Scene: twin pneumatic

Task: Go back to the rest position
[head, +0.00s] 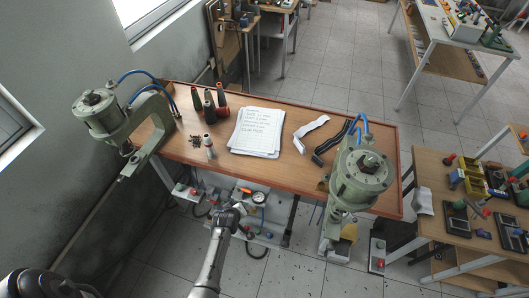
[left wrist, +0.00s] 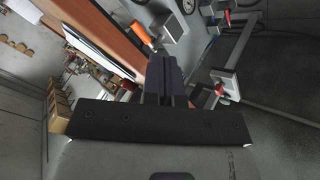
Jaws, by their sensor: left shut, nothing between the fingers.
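My left gripper (head: 240,207) is in front of the table's front edge, low near the control panel under the tabletop. In the left wrist view its dark fingers (left wrist: 166,80) are together with nothing between them. It looks apart from the table and panel, though the exact gap is hard to judge. My right gripper is not in view.
The wooden table (head: 270,174) carries a left press (head: 97,115), a right press (head: 361,178), papers (head: 257,132) and several dark bottles. A side bench (head: 440,185) stands right. Open tiled floor lies in front.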

